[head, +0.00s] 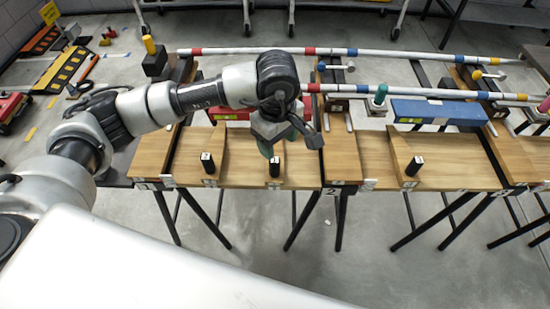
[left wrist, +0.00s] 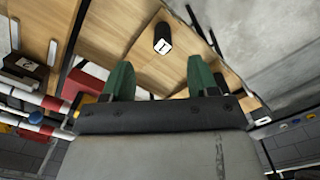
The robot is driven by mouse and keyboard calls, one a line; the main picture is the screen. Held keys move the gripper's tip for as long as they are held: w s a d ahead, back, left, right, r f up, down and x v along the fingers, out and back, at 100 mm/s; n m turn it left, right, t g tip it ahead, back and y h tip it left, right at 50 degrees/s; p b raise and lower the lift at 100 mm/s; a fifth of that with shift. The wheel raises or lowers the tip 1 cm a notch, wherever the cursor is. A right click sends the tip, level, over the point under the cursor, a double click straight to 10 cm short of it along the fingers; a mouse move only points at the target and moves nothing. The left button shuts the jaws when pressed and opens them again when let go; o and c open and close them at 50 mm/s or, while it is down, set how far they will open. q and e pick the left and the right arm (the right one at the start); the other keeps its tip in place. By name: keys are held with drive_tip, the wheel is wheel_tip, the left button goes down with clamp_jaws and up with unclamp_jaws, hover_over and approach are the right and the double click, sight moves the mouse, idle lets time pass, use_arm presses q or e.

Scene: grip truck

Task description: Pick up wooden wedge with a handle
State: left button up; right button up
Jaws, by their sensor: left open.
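Light wooden boards and wedge-like pieces lie on the long table (head: 240,178) in the head view. Several short black handles with white ends stand up from the wood: a left one (head: 207,162), a middle one (head: 274,167) and a right one (head: 413,166). My left gripper (head: 276,140) points down over the wood, just behind the middle handle. In the left wrist view its green fingers (left wrist: 160,80) are apart with nothing between them. A black handle (left wrist: 162,38) with a marked white end shows ahead of the fingertips, apart from them. Which wood piece each handle belongs to is unclear. My right gripper is not in view.
Long red, white and blue striped poles (head: 370,53) run behind the wood. A blue box (head: 440,112) and a green-topped peg (head: 379,97) stand at the back right. A red box (left wrist: 85,88) lies near my gripper.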

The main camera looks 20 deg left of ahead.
sight(274, 167)
use_arm(q)
drive_tip(key=f, duration=1)
drive_tip(key=shift+w+a+f, duration=0.1)
drive_tip(key=shift+a+f, duration=0.15)
drive_tip(key=shift+a, duration=0.15)
clamp_jaws()
